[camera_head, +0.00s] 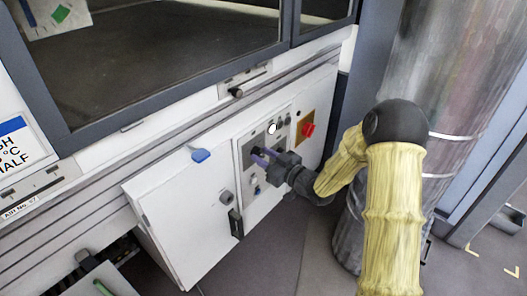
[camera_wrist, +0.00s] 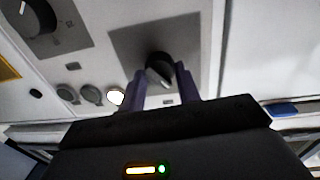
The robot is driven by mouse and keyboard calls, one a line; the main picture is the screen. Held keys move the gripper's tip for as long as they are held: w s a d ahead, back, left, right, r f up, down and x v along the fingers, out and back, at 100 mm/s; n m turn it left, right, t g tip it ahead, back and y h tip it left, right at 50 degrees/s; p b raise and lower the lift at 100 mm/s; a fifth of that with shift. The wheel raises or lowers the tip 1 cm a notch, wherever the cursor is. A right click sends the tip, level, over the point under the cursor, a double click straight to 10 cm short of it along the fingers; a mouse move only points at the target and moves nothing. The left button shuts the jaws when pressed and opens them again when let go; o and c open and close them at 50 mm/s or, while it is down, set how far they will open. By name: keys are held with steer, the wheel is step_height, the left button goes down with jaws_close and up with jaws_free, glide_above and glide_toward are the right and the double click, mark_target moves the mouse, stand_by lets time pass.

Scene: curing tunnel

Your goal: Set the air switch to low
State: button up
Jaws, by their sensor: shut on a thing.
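The switch knob (camera_wrist: 159,72) is a round black knob with a pale pointer line, on a grey plate (camera_wrist: 188,45) in the wrist view. The pointer is tilted, and its label is too unclear to read. My gripper (camera_wrist: 161,88) has its two purple fingers on either side of the knob and is shut on it. In the head view my gripper (camera_head: 262,156) reaches the grey panel (camera_head: 243,150) on the white cabinet front from the right. There the fingers and gripper body mostly hide the knob.
A lit white lamp (camera_head: 271,128) and a red button (camera_head: 308,129) on a yellow plate are up and right of my gripper. A second black dial (camera_wrist: 35,15) is at the wrist view's upper left. A blue tab (camera_head: 200,155) sticks out left. A grey column stands right.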

steer(key=m+p, duration=0.4)
steer(key=shift+w+d+r+p, duration=0.1)
steer(key=shift+d+r+p, duration=0.05)
steer(key=shift+r+p, duration=0.15)
steer(key=shift+f+m+p, duration=0.25)
steer(key=shift+m+p, duration=1)
steer(key=shift+m, duration=0.25)
steer(key=o, duration=1)
steer(key=p+v, duration=0.2)
steer(key=v, duration=1.5)
steer(key=shift+d+r, duration=0.15)
steer(key=shift+d, duration=0.05)
